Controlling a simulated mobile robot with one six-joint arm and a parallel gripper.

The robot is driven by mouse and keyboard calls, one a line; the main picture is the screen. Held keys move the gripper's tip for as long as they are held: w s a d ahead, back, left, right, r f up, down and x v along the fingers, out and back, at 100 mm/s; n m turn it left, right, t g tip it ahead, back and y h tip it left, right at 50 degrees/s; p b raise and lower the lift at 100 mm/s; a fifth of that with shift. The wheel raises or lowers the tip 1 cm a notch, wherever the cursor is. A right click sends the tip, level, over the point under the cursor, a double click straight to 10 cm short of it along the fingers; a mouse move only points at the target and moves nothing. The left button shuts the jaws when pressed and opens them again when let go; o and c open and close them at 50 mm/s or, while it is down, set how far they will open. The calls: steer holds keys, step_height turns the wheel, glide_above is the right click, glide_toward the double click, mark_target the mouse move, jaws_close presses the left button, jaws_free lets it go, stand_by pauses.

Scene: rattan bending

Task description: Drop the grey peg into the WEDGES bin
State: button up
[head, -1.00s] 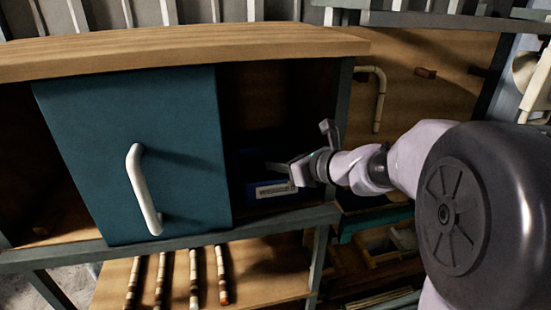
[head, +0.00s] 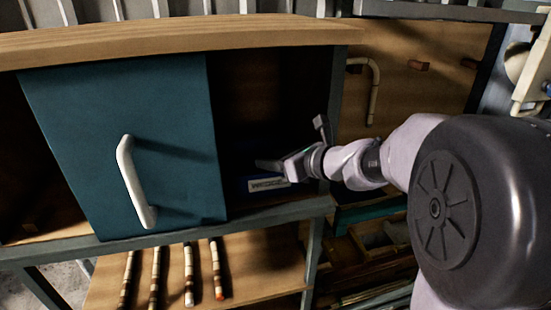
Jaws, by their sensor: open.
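I cannot make out the grey peg in this view. The bin's inside is dark and hidden.
A teal sliding door (head: 125,150) with a white handle (head: 135,182) covers the cabinet's middle. Banded rattan poles (head: 188,275) lie on the shelf below. The cabinet's right post (head: 335,120) stands close to my wrist. A bent cane (head: 374,90) hangs on the back board.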

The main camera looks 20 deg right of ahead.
steer(key=r+v, duration=0.1)
steer(key=v, duration=1.1)
steer(key=s+a+f+n+g, duration=0.5)
steer(key=s+a+f+n, duration=0.1)
steer(key=s+a+n, duration=0.6)
steer(key=s+f+n+h, duration=0.5)
steer(key=s+n, duration=0.7)
steer(key=n, duration=0.2)
step_height(320, 180, down, 41)
steer(key=w+d+g+b, duration=0.1)
steer(key=b, duration=4)
steer(key=shift+w+d, duration=0.15)
steer(key=shift+w, duration=0.25)
